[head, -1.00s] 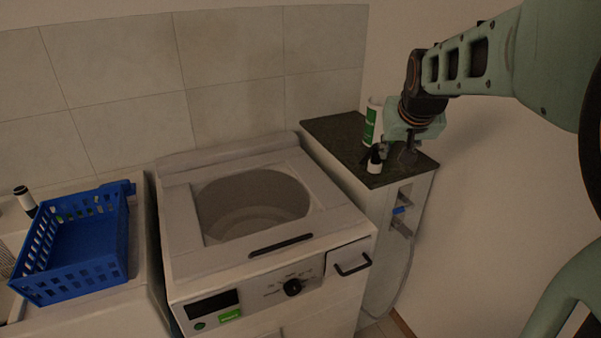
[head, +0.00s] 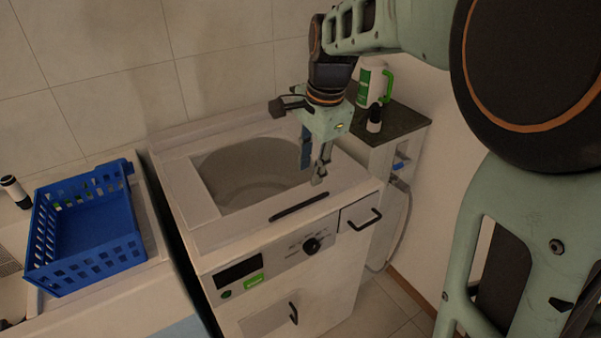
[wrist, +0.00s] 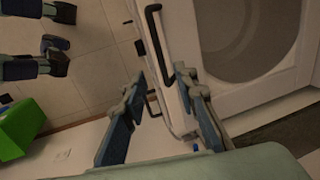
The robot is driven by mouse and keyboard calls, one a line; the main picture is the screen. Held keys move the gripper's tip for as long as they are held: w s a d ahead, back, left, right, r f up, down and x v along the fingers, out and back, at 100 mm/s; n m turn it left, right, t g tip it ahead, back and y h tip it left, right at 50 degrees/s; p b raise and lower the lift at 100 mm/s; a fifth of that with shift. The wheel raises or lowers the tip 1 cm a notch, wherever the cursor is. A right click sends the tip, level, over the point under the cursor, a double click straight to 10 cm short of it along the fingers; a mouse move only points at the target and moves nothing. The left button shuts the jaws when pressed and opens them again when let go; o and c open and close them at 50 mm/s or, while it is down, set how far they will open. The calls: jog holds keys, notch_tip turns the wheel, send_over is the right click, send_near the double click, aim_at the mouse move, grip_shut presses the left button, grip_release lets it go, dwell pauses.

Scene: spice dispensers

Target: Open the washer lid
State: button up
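The washer (head: 262,262) stands in the middle of the head view. Its grey lid (head: 190,194) lies flat on top, and the round drum shows through its middle; I cannot tell whether a clear pane covers it. A long black handle (head: 299,207) runs along the lid's front edge. In the wrist view the handle (wrist: 160,45) appears beyond the fingertips. My gripper (head: 312,174) points down over the right front of the lid, just behind the handle in the picture. Its fingers (wrist: 160,83) are apart with nothing between them. Contact with the lid cannot be made out.
A drawer with a black handle (head: 361,219) is at the washer's front right. A blue basket (head: 88,262) stands on the left counter. A white-green jug (head: 371,86) and a small bottle (head: 374,119) stand on the dark side cabinet (head: 405,122). Floor at front right is clear.

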aim_at(304, 203)
jog(key=f, duration=0.3)
jog(key=w+f, duration=0.1)
jog(key=f, duration=0.3)
jog(key=a+f, duration=0.1)
jog(key=f, duration=0.2)
jog(key=shift+w+a+f+b, duration=0.1)
jog(key=shift+w+f+b, duration=0.2)
jog(key=shift+f+b, duration=0.05)
grip_shut()
